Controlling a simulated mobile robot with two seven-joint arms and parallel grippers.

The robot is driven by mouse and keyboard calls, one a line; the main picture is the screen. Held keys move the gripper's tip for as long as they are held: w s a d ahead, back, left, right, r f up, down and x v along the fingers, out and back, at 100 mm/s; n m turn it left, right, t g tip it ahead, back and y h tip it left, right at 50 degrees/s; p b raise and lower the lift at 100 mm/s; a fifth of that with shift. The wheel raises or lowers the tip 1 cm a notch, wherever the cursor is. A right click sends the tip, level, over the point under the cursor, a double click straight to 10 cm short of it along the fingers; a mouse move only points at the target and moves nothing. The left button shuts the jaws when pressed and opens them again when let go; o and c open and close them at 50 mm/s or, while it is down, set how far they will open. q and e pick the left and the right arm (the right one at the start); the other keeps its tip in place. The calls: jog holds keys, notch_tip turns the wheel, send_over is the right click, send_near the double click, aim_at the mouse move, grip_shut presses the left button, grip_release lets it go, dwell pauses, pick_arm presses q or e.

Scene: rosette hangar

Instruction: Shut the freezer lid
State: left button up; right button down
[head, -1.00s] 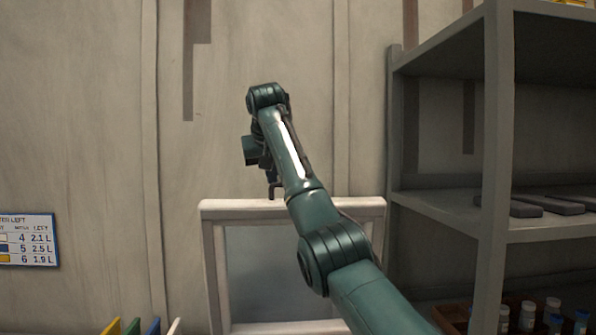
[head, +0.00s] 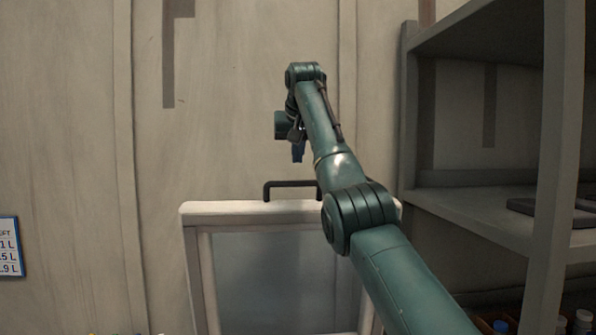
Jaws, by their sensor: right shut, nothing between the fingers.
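The freezer lid (head: 225,214) stands raised against the wall in the head view, a pale frame around a grey panel. Its dark handle (head: 290,184) sits on the top edge. My right arm reaches up from the lower right and crosses in front of the lid's right part. My right gripper (head: 298,157) points down just above the handle, shut and empty; a small gap shows between them in the picture. The freezer body below is out of view. My left gripper is not in view.
A grey shelf unit (head: 480,212) stands close on the right, with dark flat items (head: 548,210) on its middle shelf and bottles below. A sign (head: 9,247) hangs on the wall at the left. The wall area left of the lid is clear.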

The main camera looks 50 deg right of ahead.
jog(key=shift+s+a+f, duration=0.1)
jog(key=shift+s+f, duration=0.05)
jog(key=shift+f, duration=0.6)
jog(key=shift+s+a+f, duration=0.15)
jog(key=shift+f, duration=0.6)
jog(key=shift+s+a+f, duration=0.1)
jog(key=shift+s+f, duration=0.05)
jog(key=shift+f, duration=0.6)
jog(key=shift+f, duration=0.15)
